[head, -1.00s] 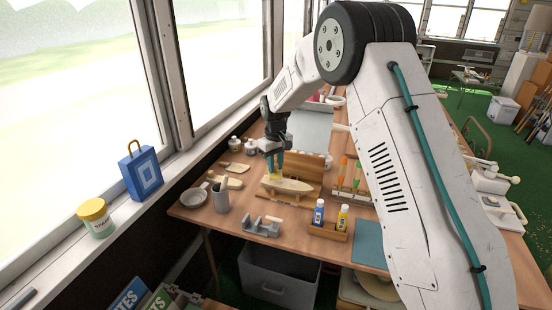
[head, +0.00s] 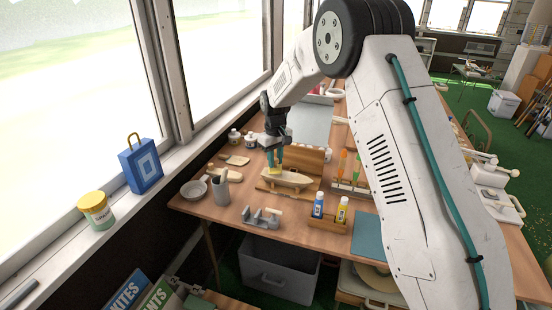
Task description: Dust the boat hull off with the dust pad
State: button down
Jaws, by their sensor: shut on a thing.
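The boat hull (head: 290,178) is pale wood and lies lengthwise on a wooden stand (head: 262,188) on the workbench. My gripper (head: 274,160) points down over the hull's left end, its teal fingers shut on a small yellow dust pad (head: 274,171). The pad is at the hull's left end and looks to be touching it or just above; I cannot tell which. Part of the pad is hidden between the fingers.
A wooden board (head: 305,159) stands behind the hull. A grey cup (head: 220,192), a small bowl (head: 194,189) and a grey clamp-like holder (head: 262,218) are left and in front. Blue (head: 318,206) and yellow (head: 342,210) bottles stand in a wooden caddy (head: 327,223). Tools with orange handles (head: 342,165) are at right.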

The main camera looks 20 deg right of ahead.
jog(key=shift+f, duration=0.8)
jog(key=shift+s+d+r, duration=0.15)
jog(key=shift+s+d, duration=0.8)
jog(key=shift+d, duration=0.3)
jog(key=shift+s+d, duration=0.9)
jog(key=shift+d, duration=0.3)
jog(key=shift+s+d, duration=0.85)
jog(key=shift+d, duration=0.35)
jog(key=shift+w+a, duration=0.9)
jog(key=shift+a, duration=0.3)
jog(key=shift+w+a, duration=0.9)
jog(key=shift+a, duration=0.35)
jog(key=shift+w+a, duration=0.9)
jog(key=shift+a, duration=0.3)
jog(key=shift+s+d, duration=0.9)
jog(key=shift+d, duration=0.35)
jog(key=shift+s+d, duration=0.9)
jog(key=shift+d, duration=0.3)
jog(key=shift+s+d, duration=0.9)
jog(key=shift+d, duration=0.35)
jog(key=shift+w+a, duration=0.9)
jog(key=shift+a, duration=0.35)
jog(key=shift+w+a, duration=0.9)
jog(key=shift+a, duration=0.3)
jog(key=shift+w+a, duration=0.9)
jog(key=shift+a, duration=0.35)
